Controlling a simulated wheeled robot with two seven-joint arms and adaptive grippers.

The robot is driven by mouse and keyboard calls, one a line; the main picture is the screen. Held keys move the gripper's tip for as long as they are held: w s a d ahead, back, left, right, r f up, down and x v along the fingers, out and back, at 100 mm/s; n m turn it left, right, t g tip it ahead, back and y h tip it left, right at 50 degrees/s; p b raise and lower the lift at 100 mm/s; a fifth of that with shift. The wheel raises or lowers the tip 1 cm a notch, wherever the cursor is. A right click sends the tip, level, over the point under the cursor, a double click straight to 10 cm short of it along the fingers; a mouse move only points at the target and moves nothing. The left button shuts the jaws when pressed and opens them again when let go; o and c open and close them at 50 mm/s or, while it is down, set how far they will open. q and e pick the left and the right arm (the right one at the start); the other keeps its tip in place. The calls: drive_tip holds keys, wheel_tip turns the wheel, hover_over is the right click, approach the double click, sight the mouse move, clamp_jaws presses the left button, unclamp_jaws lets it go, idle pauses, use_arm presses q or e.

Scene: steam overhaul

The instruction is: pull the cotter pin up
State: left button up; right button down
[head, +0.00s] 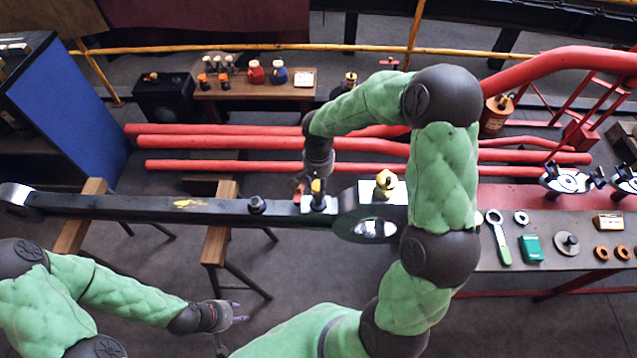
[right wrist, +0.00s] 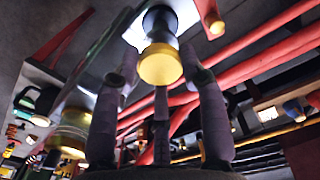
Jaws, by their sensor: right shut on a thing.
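The cotter pin (head: 318,187) shows as a small yellow-topped piece standing at a bright fitting on the long black rod (head: 150,205), left of the rod's ringed end. My right gripper (head: 311,185) reaches down over it from above. In the right wrist view the yellow round end of the pin (right wrist: 160,66) sits between the fingers of my right gripper (right wrist: 163,75), which is shut on it. The finger contact is partly hidden in the head view. My left gripper (head: 238,312) is empty, with its fingers apart, in front of the rod.
A yellow-topped oil cup (head: 385,182) stands just right of the pin on the rod's end. Wooden trestles (head: 219,235) carry the rod. A bench with a wrench (head: 498,236) is at right. Red pipes (head: 230,142) lie behind.

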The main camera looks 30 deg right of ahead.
drive_tip(key=shift+w+r, duration=0.15)
drive_tip(key=shift+r, duration=0.05)
drive_tip(key=c, duration=0.7)
unclamp_jaws()
drive_tip(key=shift+r, duration=0.1)
wheel_tip(320, 180, up, 12)
